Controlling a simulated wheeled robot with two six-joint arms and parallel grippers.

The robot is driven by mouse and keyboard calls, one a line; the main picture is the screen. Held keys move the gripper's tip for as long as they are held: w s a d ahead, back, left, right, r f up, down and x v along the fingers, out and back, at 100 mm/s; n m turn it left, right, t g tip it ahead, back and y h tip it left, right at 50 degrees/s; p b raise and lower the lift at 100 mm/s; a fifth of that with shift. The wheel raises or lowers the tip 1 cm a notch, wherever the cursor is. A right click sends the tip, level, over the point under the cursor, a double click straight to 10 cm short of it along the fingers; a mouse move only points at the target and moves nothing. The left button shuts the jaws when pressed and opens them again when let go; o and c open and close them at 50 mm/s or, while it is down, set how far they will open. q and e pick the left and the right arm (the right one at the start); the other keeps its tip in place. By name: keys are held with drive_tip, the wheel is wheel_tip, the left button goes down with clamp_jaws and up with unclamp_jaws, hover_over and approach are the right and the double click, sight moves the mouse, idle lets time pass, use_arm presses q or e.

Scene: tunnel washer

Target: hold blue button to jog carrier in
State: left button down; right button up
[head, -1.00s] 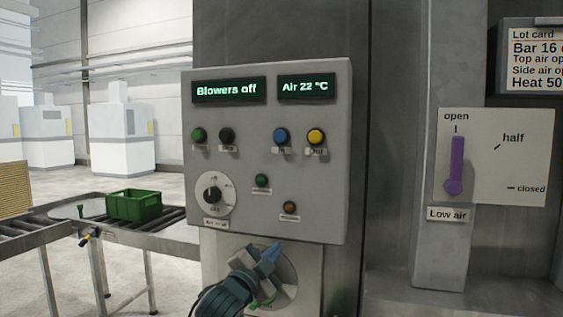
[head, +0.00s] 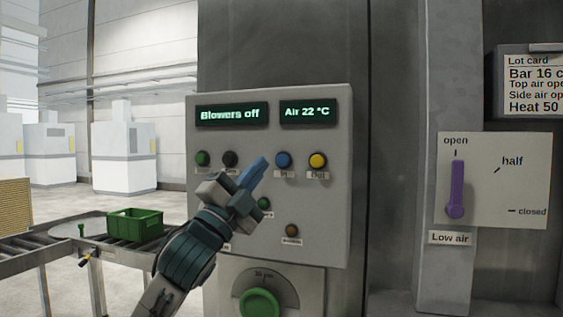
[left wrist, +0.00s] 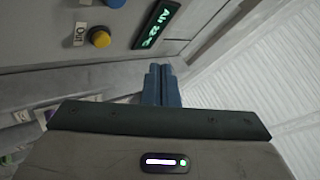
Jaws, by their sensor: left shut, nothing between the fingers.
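The blue button (head: 283,160) is on the grey control panel (head: 330,215), in its upper row, left of the yellow button (head: 318,161). My left gripper (head: 262,163) is shut and empty. In the head view its blue fingertips are just left of the blue button; I cannot tell whether they touch the panel. In the left wrist view the shut fingers (left wrist: 162,85) point past the panel's edge, and the blue button (left wrist: 115,2) shows only at the top edge, apart from the fingertips. My right gripper is not in view.
Green (head: 202,158) and black (head: 230,159) buttons sit left on the panel. A green knob (head: 260,303) is below it. A purple lever (head: 455,190) stands at open on the right. A green crate (head: 135,225) is on the roller conveyor at left.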

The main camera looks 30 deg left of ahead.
sight(282, 160)
use_arm(q)
drive_tip(key=shift+h, duration=0.3)
drive_tip(key=w+p, duration=0.2)
drive_tip(key=w, duration=0.1)
drive_tip(key=w+a+p, duration=0.1)
drive_tip(key=w, duration=0.1)
drive_tip(key=w+a+p, duration=0.1)
drive_tip(key=w+p, duration=0.1)
drive_tip(key=w, duration=0.1)
drive_tip(key=shift+w+p, duration=0.3)
idle(1.7)
drive_tip(key=shift+w+a+p, duration=0.15)
drive_tip(key=shift+w+p, duration=0.25)
drive_tip(key=shift+p, duration=0.2)
